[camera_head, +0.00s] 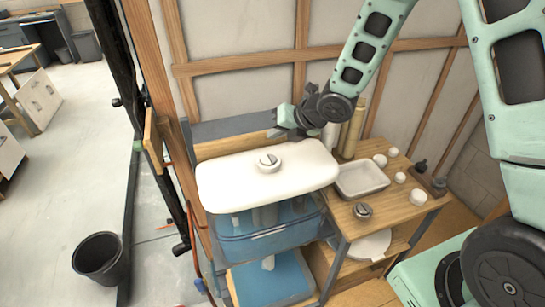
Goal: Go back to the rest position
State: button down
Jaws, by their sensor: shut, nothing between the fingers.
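My gripper (285,128) is at the end of my mint-green arm, which reaches in from the upper right. It hangs above the back edge of a white tank lid (225,186), apart from the round knob (269,162) on the lid. The fingers look small and dark, and I see nothing held in them. The lid lies over a blue translucent tank (270,242) whose inner parts show dimly. The gap between my fingertips and the lid's back edge is hard to judge.
A wooden bench (400,205) at the right holds a white tray (361,179), a round metal piece (362,211), several small white pieces and tall bottles (352,133). A wood-framed wall stands close behind. A black bin (99,258) stands on open floor at the left.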

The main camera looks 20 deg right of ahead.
jog(key=s+a+m+g+h+b, duration=0.2)
jog(key=s+a+m+g+b, duration=0.1)
jog(key=s+m, duration=1)
jog(key=s+a+r+m+g+h+b, duration=0.1)
jog(key=s+a+m+g+b, duration=0.3)
jog(key=s+m, duration=0.9)
jog(key=s+h, duration=0.1)
jog(key=s, duration=0.5)
jog(key=shift+s+r+h, duration=0.2)
jog(key=shift+s+h, duration=0.1)
jog(key=shift+h, duration=0.1)
